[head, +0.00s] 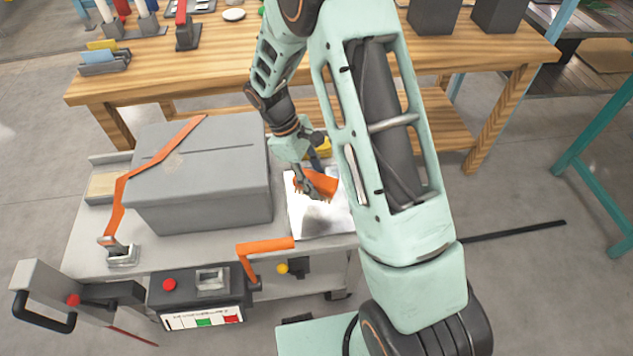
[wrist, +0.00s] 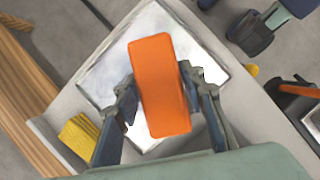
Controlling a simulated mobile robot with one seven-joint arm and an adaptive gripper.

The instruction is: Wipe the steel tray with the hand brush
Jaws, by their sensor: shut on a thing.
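The hand brush (head: 318,181) has an orange back. My gripper (head: 314,187) is shut on it, and the brush is over the steel tray. In the wrist view the orange hand brush (wrist: 160,84) lies between the two fingers of my gripper (wrist: 158,95). The steel tray (head: 306,221) is a bright, shiny square on the grey pallet top, right of the grey box. It also shows in the wrist view (wrist: 105,79) behind the brush. The bristles are mostly hidden, and I cannot tell whether they touch the tray. My arm hides the tray's right side in the head view.
A large grey box (head: 203,180) with an orange strap stands left of the tray. An orange handle (head: 264,247) rises at the pallet's front. A yellow object (head: 323,147) sits behind the brush. A wooden workbench (head: 215,65) with tools stands at the back.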

